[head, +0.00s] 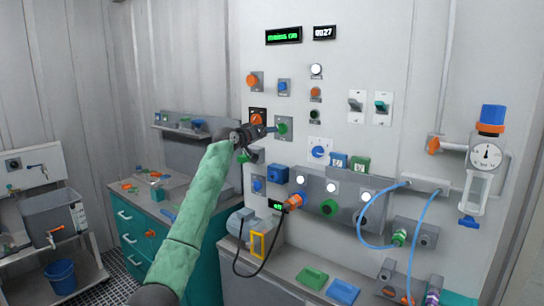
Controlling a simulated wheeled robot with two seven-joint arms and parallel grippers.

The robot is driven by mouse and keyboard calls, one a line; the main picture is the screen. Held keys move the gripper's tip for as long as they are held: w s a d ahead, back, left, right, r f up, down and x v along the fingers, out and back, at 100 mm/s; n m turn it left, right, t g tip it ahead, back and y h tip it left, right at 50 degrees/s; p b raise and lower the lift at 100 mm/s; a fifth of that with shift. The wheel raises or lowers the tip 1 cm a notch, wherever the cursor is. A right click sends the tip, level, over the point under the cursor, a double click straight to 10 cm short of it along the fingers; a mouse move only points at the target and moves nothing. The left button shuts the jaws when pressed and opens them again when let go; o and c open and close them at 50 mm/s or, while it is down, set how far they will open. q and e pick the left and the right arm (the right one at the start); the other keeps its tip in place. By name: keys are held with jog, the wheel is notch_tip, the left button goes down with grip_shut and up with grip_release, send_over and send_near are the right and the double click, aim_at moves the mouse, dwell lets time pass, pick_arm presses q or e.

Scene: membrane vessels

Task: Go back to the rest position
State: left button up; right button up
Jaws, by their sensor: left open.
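My left arm, in a green sleeve, reaches up from the bottom of the head view to the wall panel (363,68). My left gripper (264,131) is open at the panel's left part, beside a green knob (283,128) on a grey plate and just below an orange knob (257,115). It looks empty. I cannot tell whether its fingers touch the knob. My right gripper is not in view.
A pressure gauge (486,156) and blue hoses (416,235) are at the right. Below the panel, a shelf carries a green tray (312,278) and a blue tray (343,291). A teal cabinet (140,236), a sink (55,218) and a blue bucket (61,277) are at the left.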

pick_arm(q)
jog(key=s+a+r+m+y, duration=0.2)
jog(key=s+r+m+y, duration=0.15)
jog(key=s, duration=0.45)
jog(key=s+a+f+n+g+y, duration=0.1)
jog(key=s+a+f+g+y, duration=0.15)
jog(key=s+f, duration=1)
jog(key=s+a+f+n+g+y, duration=0.1)
jog(key=s+a+f, duration=0.35)
jog(key=f, duration=1.55)
jog(key=s+a+f+n+g+y, duration=0.1)
jog(key=s+f+y, duration=0.1)
jog(key=s+f, duration=1.15)
jog(key=s+f+g, duration=0.4)
jog(key=s+f, duration=1.3)
jog(key=s, duration=0.3)
jog(key=s+f+g, duration=0.4)
jog(key=s+f, duration=1.4)
jog(key=s, duration=0.2)
jog(key=shift+s+a+f, duration=0.15)
jog(key=shift+s+a, duration=0.05)
jog(key=shift+a, duration=0.2)
jog(key=shift+y, duration=0.3)
